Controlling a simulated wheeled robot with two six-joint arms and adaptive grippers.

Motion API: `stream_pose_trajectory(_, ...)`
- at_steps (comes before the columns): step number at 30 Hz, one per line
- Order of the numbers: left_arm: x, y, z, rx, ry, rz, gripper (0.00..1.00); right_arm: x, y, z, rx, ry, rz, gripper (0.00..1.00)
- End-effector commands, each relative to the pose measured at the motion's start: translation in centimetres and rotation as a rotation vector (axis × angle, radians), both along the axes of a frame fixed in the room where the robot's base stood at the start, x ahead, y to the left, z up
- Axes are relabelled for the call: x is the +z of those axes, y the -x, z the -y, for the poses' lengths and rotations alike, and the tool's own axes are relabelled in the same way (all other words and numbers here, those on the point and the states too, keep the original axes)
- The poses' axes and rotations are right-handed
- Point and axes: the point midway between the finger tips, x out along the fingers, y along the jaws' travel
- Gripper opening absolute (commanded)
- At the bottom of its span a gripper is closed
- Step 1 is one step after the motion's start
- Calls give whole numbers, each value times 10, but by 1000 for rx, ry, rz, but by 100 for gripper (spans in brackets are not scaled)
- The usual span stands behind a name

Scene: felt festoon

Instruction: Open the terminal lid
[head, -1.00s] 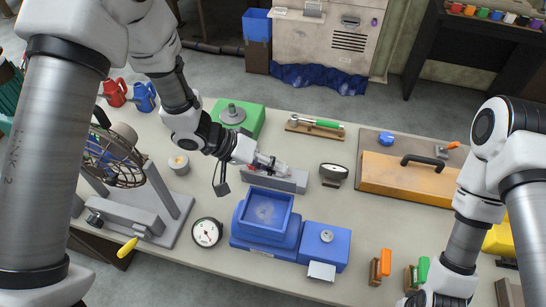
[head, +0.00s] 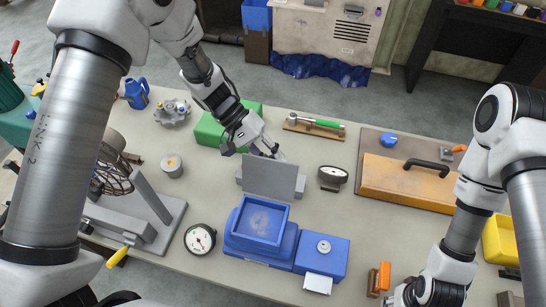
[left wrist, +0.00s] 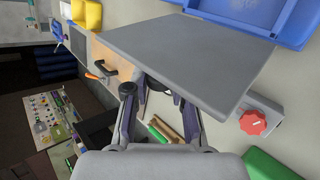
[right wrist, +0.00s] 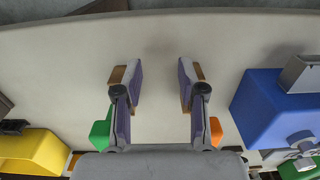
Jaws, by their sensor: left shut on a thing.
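The grey terminal lid (head: 273,178) stands raised and steeply tilted behind the blue box, in front of the low grey terminal housing (head: 240,180). In the left wrist view the lid (left wrist: 190,55) is a broad flat plate across the upper middle. A red knob (left wrist: 252,122) shows on the grey housing beside it. My left gripper (head: 272,152) is shut on the lid's upper edge; its fingers (left wrist: 145,88) meet that edge. My right gripper (right wrist: 156,75) is open and empty, its fingers well apart over the bench at the right front.
The blue box (head: 262,222) stands just in front of the lid. A round gauge (head: 200,239) lies left of it. Bare bench shows between these.

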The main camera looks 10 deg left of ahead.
Motion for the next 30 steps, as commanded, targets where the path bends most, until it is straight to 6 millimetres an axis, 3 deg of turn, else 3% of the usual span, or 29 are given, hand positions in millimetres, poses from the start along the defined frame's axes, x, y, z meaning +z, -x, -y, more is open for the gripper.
stream_pose_trajectory(11, 1, 0, 0, -1, 2, -6, 0, 0, 0, 0, 0, 0, 0, 40)
stream_pose_trajectory(12, 1, 0, 0, -1, 2, -6, 35, 0, 0, 0, 0, 0, 0, 40)
stream_pose_trajectory(13, 1, 0, 0, 0, 2, -5, 46, 0, 0, 0, 0, 0, 0, 40)
stream_pose_trajectory(14, 1, 0, 0, 0, 2, -5, 49, 0, 0, 0, 0, 0, 0, 40)
stream_pose_trajectory(23, 1, 0, -1, 0, 2, -4, 49, 0, 0, 0, 0, 0, 0, 40)
stream_pose_trajectory(30, 28, -9, -28, 3, 5, 1, 49, 0, 0, 0, 0, 0, 0, 40)
